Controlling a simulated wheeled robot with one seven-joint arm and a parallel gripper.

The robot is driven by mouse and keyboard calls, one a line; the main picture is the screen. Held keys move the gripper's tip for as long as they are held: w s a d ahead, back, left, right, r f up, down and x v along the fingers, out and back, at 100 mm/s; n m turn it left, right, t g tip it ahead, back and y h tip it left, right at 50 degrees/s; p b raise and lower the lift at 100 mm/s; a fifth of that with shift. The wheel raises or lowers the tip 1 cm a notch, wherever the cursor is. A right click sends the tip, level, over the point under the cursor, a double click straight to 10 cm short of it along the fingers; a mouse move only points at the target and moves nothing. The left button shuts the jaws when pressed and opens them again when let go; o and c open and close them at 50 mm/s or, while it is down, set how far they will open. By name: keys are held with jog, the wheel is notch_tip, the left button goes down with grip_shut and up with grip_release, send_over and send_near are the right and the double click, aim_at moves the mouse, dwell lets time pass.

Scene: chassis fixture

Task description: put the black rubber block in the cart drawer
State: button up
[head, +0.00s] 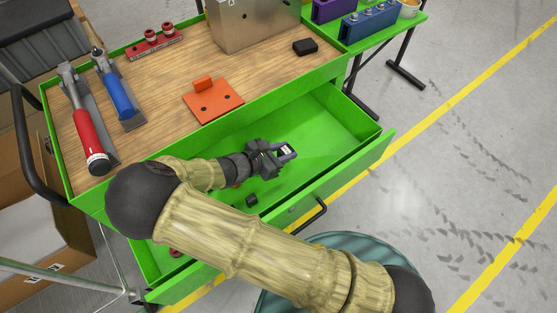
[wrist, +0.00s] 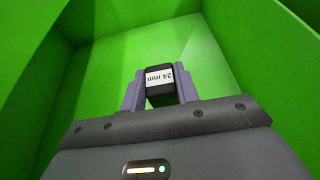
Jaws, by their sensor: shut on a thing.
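My gripper (head: 286,151) is inside the open green cart drawer (head: 330,116), above its floor. It is shut on a black block with a white "24 mm" label (wrist: 160,85), which shows between the fingers in the wrist view. A plain black block (head: 305,46) lies on the wooden cart top near its right edge. A small dark block (head: 251,200) lies on the drawer floor, left of my gripper. I cannot tell from the surfaces which of these is rubber. My arm hides part of the drawer's left half.
On the cart top (head: 160,80) are an orange plate (head: 213,101), a red-handled tool (head: 90,140), a blue-handled tool (head: 117,95) and a metal box (head: 250,22). A red item (head: 176,253) shows at the drawer's near left end. The drawer's right part is clear.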

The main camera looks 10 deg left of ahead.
jog(key=shift+f, duration=0.35)
jog(key=shift+f+b, duration=0.4)
jog(key=shift+f, duration=1.45)
jog(key=shift+f, duration=0.15)
jog(key=o, duration=1)
jog(key=shift+c, duration=0.2)
jog(key=shift+r, duration=0.2)
jog(key=p+v, duration=0.2)
jog(key=v, duration=1)
